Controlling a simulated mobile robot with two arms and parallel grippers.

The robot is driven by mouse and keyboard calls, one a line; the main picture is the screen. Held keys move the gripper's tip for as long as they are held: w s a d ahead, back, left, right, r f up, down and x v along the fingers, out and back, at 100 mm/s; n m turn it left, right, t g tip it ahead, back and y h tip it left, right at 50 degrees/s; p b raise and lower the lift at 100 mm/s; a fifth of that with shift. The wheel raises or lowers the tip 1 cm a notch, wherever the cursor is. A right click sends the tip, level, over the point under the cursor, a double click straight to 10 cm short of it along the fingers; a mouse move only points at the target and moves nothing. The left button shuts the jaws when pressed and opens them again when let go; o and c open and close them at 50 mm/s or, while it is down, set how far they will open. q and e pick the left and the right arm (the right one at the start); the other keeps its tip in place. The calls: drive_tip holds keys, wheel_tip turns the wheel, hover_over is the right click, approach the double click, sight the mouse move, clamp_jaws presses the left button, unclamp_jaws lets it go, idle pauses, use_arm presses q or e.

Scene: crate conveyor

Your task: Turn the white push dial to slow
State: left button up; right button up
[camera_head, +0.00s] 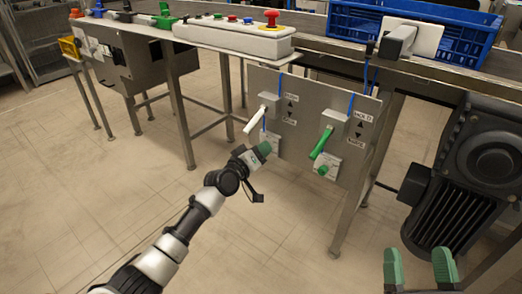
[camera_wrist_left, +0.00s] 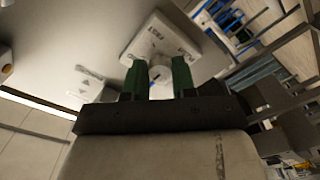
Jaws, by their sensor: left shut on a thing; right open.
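The white push dial (camera_wrist_left: 160,72) sits on a white label plate (camera_wrist_left: 165,38) with printed words on the grey panel. My left gripper (camera_wrist_left: 157,78) has its green fingers on either side of the dial and is shut on it. In the head view my left gripper (camera_head: 262,149) is at the lower left of the panel (camera_head: 297,145), covering the dial; part of its plate (camera_head: 272,137) shows. I cannot tell the dial's setting. My right gripper (camera_head: 420,270) is open and empty at the bottom right.
A white lever (camera_head: 255,119) is just above my left gripper. A green lever (camera_head: 321,142) and a green dial (camera_head: 322,170) are to the right on the panel. A black motor (camera_head: 465,170) stands at right. A control box (camera_head: 235,38) and blue crate (camera_head: 420,30) are above.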

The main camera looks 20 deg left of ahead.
idle(0.4)
use_arm(q)
drive_tip(key=o, duration=0.9)
drive_tip(key=p+v, duration=0.3)
drive_tip(key=v, duration=0.8)
use_arm(e)
wheel_tip(320, 180, down, 9)
drive_tip(key=d+g+h, duration=0.1)
drive_tip(key=g+h, duration=0.1)
drive_tip(key=g, duration=0.6)
drive_tip(key=shift+d+h, duration=0.3)
drive_tip(key=shift+h, duration=0.1)
drive_tip(key=shift+r, duration=0.1)
